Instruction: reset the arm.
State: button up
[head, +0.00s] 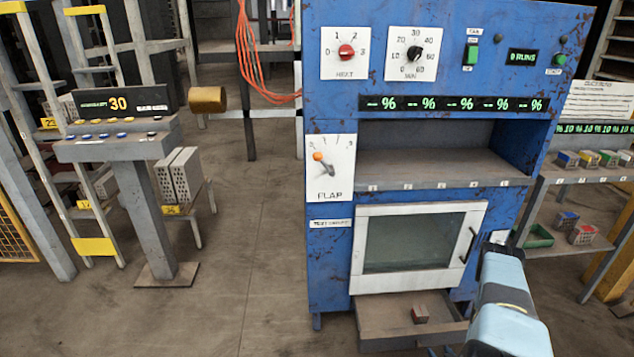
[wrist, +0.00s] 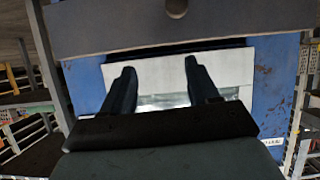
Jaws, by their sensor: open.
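My arm (head: 505,310) reaches in from the lower right in the head view, in front of the blue machine (head: 335,262). My gripper (wrist: 162,82) shows in the wrist view with its two dark fingers spread apart and nothing between them. Beyond the fingers is the white-framed oven door (wrist: 232,75), which also shows closed in the head view (head: 372,287). The fingers look apart from the door, but the exact gap cannot be told. In the head view the fingertips are hidden or too small to make out.
A shelf with small coloured blocks (head: 588,158) stands at the right. A grey console (head: 120,148) and hollow bricks (head: 180,175) stand at the left. The floor (head: 250,250) between is clear.

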jog(key=w+d+r+g+h, duration=0.1)
jog(key=w+d+r, duration=0.2)
jog(key=w+r, duration=0.85)
jog(key=w+d+r+g+h, duration=0.1)
jog(key=w+d+r, duration=0.2)
jog(key=w+r, duration=0.85)
jog(key=s+a+r+g, duration=0.1)
jog(key=a+r, duration=0.3)
jog(key=r, duration=1.2)
jog(key=a+r+g, duration=0.1)
jog(key=a+r, duration=0.2)
jog(key=r, duration=1.3)
jog(key=s+a+r+m+g, duration=0.1)
jog(key=s+a+r, duration=0.55)
jog(key=r, duration=0.45)
jog(key=s+a+r, duration=0.6)
jog(key=s+r, duration=0.2)
jog(key=r, duration=0.3)
jog(key=s+a+r, duration=0.2)
jog(key=s+a, duration=0.1)
jog(key=s, duration=0.6)
jog(key=s+a+r+g+y, duration=0.1)
jog(key=s+a+r, duration=0.2)
jog(key=s, duration=0.6)
jog(key=s+a+r+g, duration=0.1)
jog(key=s+a, duration=0.4)
jog(key=s, duration=0.5)
jog(key=shift+r+y, duration=0.4)
jog(key=shift+r, duration=0.5)
